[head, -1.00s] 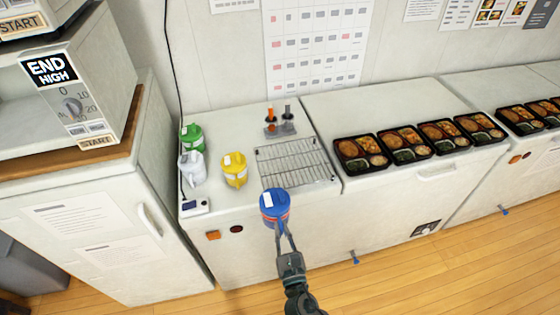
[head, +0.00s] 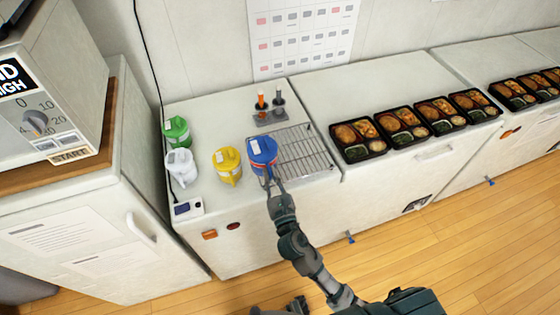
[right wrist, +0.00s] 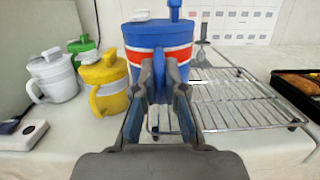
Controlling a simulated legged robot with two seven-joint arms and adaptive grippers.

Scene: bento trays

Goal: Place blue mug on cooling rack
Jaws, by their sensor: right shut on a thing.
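The blue mug (head: 262,152) has a lid and a red-and-white band. My right gripper (head: 269,181) is shut on it from the near side; in the right wrist view the fingers (right wrist: 160,75) close on the front of the mug (right wrist: 158,38). The mug is upright at the left end of the wire cooling rack (head: 305,152), overlapping its left edge in the head view. I cannot tell whether it touches the rack. The rack (right wrist: 240,100) is otherwise empty. A dark part of mine shows at the bottom edge, perhaps the left gripper; its fingers cannot be made out.
A yellow mug (head: 227,167) stands just left of the blue one, with a white mug (head: 181,168) and a green mug (head: 177,131) further left. A small holder (head: 270,117) stands behind the rack. Filled bento trays (head: 358,141) lie to the right.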

